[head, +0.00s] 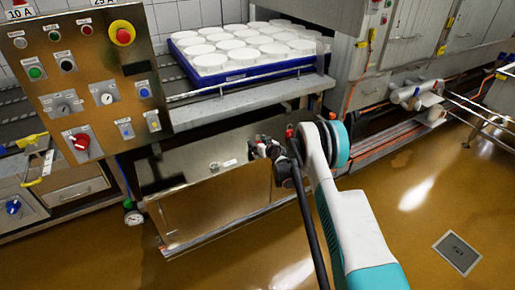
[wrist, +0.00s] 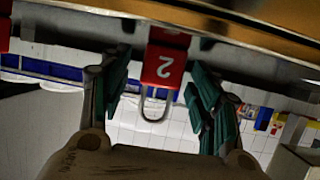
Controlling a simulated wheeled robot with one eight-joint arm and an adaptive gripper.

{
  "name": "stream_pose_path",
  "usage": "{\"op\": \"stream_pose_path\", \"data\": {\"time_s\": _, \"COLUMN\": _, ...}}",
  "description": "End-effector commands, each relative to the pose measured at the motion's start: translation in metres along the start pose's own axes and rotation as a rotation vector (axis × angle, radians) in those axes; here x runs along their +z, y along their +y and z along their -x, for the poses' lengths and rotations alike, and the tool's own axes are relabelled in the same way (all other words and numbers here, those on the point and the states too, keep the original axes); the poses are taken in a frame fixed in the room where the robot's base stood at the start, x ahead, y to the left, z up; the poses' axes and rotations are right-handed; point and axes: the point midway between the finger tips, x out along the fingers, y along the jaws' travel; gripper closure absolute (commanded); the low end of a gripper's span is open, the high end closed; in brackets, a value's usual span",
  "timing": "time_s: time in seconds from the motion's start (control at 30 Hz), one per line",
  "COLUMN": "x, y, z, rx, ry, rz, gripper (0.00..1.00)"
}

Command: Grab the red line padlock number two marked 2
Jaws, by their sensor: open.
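The red padlock marked 2 (wrist: 165,66) shows in the middle of the wrist view, with its grey shackle (wrist: 146,112) toward the bottom of the picture. My gripper (wrist: 157,78) is open, with one green-padded finger on each side of the padlock. Gaps show between the padlock and both fingers, so it is not clamped. In the head view my gripper (head: 262,148) is at the front of the steel bench, small and partly hidden by my arm. I cannot make out the number on any padlock there.
More red parts show above the padlock and at the left edge (wrist: 4,36) of the wrist view. A control panel (head: 88,88) stands at left in the head view. A blue tray (head: 235,76) of white moulds sits on the bench behind. Open floor lies at right.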

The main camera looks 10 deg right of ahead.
Motion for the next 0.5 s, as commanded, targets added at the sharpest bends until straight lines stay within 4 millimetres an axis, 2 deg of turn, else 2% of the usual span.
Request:
{"op": "stream_pose_path", "data": {"time_s": 0.3, "x": -0.0008, "y": 0.0, "z": -0.0047, "rx": 0.0, "ry": 0.0, "rz": 0.0, "gripper": 0.46}}
{"op": "stream_pose_path", "data": {"time_s": 0.5, "x": -0.0006, "y": 0.0, "z": -0.0046, "rx": 0.0, "ry": 0.0, "rz": 0.001, "gripper": 0.91}}
